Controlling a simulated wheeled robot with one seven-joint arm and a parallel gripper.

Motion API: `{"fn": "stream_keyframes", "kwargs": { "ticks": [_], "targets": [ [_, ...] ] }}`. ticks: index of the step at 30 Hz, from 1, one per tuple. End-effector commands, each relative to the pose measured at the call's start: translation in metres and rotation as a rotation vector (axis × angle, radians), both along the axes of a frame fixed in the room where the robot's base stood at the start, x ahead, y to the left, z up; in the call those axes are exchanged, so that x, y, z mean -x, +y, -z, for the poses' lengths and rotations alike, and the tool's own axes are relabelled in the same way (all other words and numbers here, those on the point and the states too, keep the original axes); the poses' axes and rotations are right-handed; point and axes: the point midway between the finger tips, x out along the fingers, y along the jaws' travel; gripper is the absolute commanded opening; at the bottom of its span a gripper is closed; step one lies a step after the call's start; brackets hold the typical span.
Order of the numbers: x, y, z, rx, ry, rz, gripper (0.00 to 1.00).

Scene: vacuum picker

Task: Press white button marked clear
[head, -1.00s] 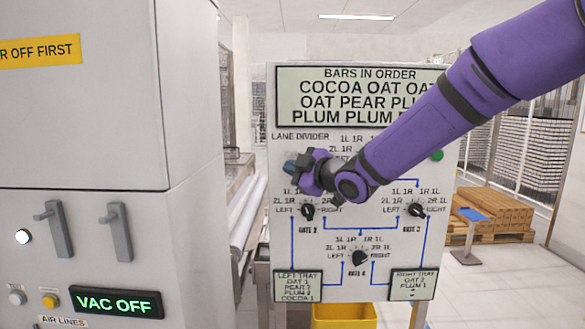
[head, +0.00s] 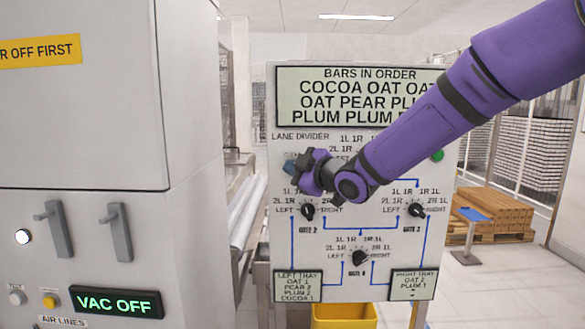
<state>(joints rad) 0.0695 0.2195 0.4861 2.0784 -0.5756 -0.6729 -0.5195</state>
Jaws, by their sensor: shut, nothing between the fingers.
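The lane divider panel (head: 275,230) stands upright at the centre of the head view. My gripper (head: 291,167) is at the panel's upper left, below the "LANE DIVIDER" lettering, with its dark fingers shut and nothing held. A scrap of lettering shows just above the fingertips, too small to read. I cannot make out a white button marked clear; my gripper and wrist cover that part of the panel. I cannot tell whether the fingertips touch the panel.
A green button (head: 437,155) is at the panel's right. Black knobs for gate 2 (head: 308,211), gate 3 (head: 416,210) and another gate (head: 360,258) sit lower. A grey cabinet (head: 90,140) with a lit white button (head: 23,236) fills the left. A yellow bin (head: 344,316) is below.

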Motion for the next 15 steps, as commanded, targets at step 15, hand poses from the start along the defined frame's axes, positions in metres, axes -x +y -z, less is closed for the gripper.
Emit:
{"fn": "stream_keyframes", "kwargs": {
  "ticks": [15],
  "targets": [
    [-0.0083,-0.0001,-0.0003,0.001,-0.001,0.0,0.0]
  ]
}}
